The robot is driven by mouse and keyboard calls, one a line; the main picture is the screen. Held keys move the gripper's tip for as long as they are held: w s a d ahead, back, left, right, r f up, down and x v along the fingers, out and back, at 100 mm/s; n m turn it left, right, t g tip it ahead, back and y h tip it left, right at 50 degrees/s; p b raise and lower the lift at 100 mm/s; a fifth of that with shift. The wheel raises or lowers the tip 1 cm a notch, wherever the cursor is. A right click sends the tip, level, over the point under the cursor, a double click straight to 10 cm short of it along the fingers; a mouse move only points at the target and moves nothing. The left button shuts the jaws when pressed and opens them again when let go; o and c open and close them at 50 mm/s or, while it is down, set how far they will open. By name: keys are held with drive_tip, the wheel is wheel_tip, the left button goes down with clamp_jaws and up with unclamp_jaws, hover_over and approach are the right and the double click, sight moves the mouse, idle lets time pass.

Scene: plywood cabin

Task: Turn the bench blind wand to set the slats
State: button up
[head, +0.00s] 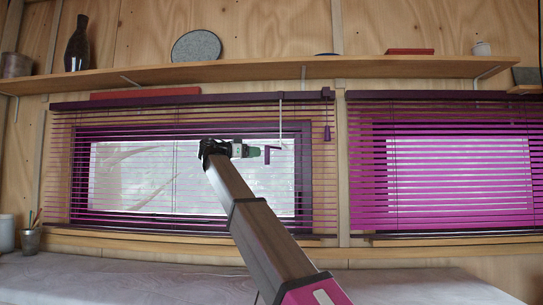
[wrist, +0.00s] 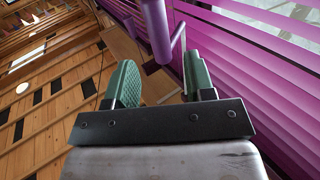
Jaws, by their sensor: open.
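The left blind (head: 60,160) is purple, and its slats are tilted open so the window shows between them. Its wand (head: 281,118) hangs from the headrail as a thin pale rod with a purple cranked handle (head: 267,155) at its lower end. My gripper (head: 257,152) is just left of the handle, in front of the blind. In the wrist view my gripper (wrist: 159,62) has its two green fingers wide apart. The purple handle (wrist: 156,30) appears in the gap between the fingertips, with space on both sides. I cannot tell how deep it sits.
A second purple blind (head: 460,165) hangs to the right, its slats looking more closed. A pull cord with a purple tassel (head: 327,133) hangs right of the wand. A wooden shelf (head: 270,72) runs above. The worktop (head: 130,280) below holds a pencil cup (head: 31,240).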

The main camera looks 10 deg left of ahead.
drive_tip(key=x, duration=0.8)
drive_tip(key=shift+d, duration=0.15)
drive_tip(key=shift+c, duration=0.3)
clamp_jaws()
